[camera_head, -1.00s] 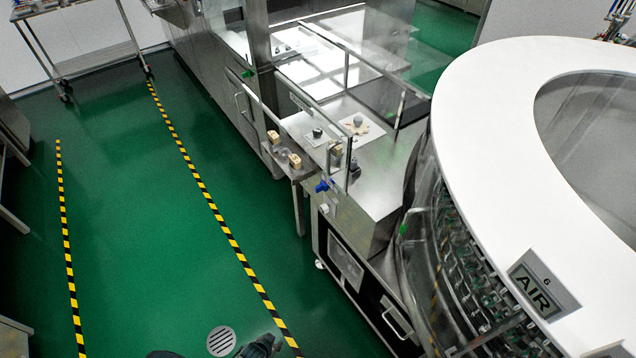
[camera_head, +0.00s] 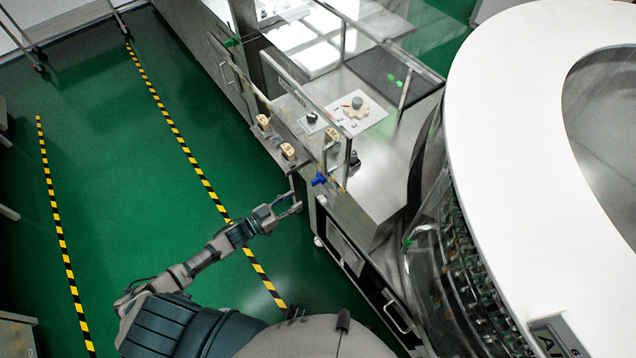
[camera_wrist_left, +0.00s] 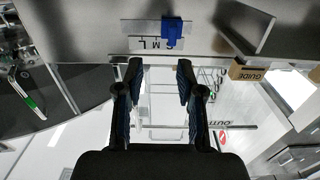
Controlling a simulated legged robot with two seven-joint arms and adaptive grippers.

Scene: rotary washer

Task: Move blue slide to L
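The blue slide (camera_head: 319,180) is a small blue knob on the front side of the steel machine, below the glass guard. In the left wrist view the blue slide (camera_wrist_left: 173,29) sits at the right part of a pale plate (camera_wrist_left: 158,44). The letters M and L show on the plate to its left; the knob partly covers another mark. My left gripper (camera_head: 286,207) is left of and below the slide in the head view, apart from it. In the left wrist view its two fingers (camera_wrist_left: 160,75) are spread with nothing between them. My right gripper is not in view.
A wooden block marked GUIDE (camera_wrist_left: 246,73) is right of the slide. Clear guard panels (camera_head: 312,100) stand above the machine top. The large white-topped round washer (camera_head: 520,110) is on the right. Green floor (camera_head: 120,200) is free on the left.

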